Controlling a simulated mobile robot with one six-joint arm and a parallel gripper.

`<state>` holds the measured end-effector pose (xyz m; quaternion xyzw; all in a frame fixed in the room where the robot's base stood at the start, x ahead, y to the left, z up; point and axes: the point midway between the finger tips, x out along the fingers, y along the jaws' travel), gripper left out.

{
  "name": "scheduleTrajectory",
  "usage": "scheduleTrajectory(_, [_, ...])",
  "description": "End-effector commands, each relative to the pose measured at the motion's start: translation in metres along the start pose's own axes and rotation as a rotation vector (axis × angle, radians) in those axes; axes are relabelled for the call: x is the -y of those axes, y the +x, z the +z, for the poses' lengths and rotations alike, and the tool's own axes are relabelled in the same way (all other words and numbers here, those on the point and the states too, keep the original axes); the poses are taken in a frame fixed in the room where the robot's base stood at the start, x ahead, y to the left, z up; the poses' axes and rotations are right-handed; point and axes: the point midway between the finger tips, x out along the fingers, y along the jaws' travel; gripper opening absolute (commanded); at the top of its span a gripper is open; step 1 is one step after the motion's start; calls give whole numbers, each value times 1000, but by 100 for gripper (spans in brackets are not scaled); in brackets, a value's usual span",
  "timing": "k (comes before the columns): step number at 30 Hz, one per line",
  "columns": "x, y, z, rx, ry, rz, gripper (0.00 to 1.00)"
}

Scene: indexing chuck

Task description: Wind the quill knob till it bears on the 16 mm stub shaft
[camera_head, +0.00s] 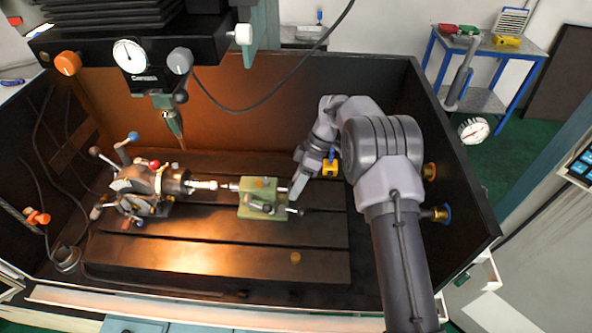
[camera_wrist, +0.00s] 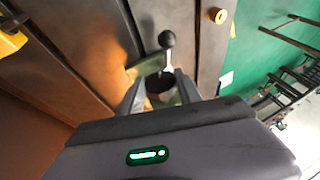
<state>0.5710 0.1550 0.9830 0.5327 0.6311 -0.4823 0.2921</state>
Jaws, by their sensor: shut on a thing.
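The green tailstock (camera_head: 258,187) stands on the dark slotted table. Its slim quill (camera_head: 233,186) points left toward the bright stub shaft (camera_head: 204,184), which sticks out of the indexing chuck (camera_head: 150,185). I cannot tell whether the quill tip touches the shaft. My gripper (camera_head: 294,192) is at the tailstock's right end. In the wrist view my gripper (camera_wrist: 160,92) has its two fingers on either side of the dark round quill knob (camera_wrist: 160,86) and is shut on it. The fingers hide part of the knob.
A ball-ended lever (camera_head: 295,211) sticks out at the tailstock's right front; it stands just beyond the fingers in the wrist view (camera_wrist: 167,42). A dark machine head (camera_head: 130,50) with a tool hangs above the chuck. Dark enclosure walls surround the table. The table's front is mostly clear.

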Motion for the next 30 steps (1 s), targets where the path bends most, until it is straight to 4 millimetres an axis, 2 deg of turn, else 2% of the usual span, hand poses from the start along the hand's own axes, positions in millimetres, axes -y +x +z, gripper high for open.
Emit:
scheduleTrajectory(1, [0,-4,-2,-1,13,-28,1])
scheduleTrajectory(12, [-4,2,1,-2,74,-171,1])
scheduleTrajectory(30, [-3,2,0,-1,89,-208,1])
